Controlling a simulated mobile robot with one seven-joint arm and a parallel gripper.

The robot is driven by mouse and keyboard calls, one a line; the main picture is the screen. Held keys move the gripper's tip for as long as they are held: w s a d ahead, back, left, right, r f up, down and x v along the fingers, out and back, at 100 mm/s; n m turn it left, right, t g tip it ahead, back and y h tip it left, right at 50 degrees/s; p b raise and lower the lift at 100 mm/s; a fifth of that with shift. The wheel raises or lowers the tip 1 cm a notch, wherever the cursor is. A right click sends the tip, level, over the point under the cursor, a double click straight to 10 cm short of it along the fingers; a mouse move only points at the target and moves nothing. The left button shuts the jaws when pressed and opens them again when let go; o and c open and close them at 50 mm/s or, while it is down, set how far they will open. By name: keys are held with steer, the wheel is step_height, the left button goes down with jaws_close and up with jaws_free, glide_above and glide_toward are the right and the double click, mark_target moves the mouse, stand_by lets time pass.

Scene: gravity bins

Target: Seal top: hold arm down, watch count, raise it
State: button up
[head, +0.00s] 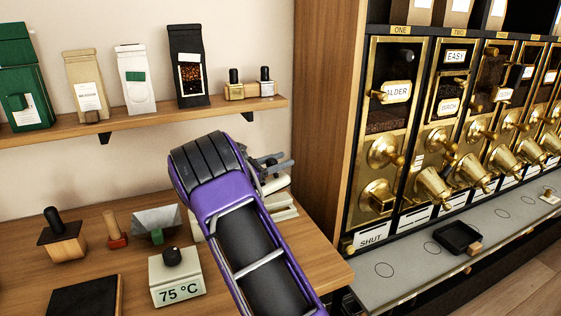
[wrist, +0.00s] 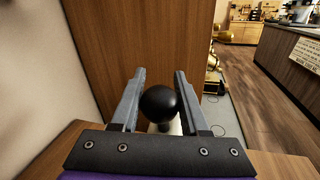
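My gripper (wrist: 160,74) points away from me over the right part of the wooden counter. In the wrist view its two grey fingers stand apart with a round black knob (wrist: 161,102) between them. The knob spans nearly the whole gap; I cannot tell whether the fingers clamp it. A pale part shows just below the knob. In the head view my gripper (head: 273,163) is above a pale device (head: 285,208), mostly hidden by my arm. No counter display is readable there.
A white box reading 75 °C (head: 178,287) with a black dial stands left of my arm. Stamps (head: 64,242) and a dark pad (head: 84,299) are further left. A shelf (head: 140,120) holds several bags. A wooden panel (head: 325,110) and brass bins (head: 383,150) stand right.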

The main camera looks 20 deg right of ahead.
jaws_close()
steer(key=a+r+h, duration=0.1)
steer(key=r, duration=0.1)
steer(key=a+r+h, duration=0.1)
steer(key=a+r, duration=0.1)
steer(key=a+r+h+p, duration=0.1)
steer(key=r, duration=0.1)
steer(key=shift+a+n+t, duration=0.3)
steer(key=shift+n, duration=0.1)
steer(key=o, duration=0.7)
jaws_free()
steer(key=shift+a, duration=0.1)
steer(key=shift+c, duration=0.2)
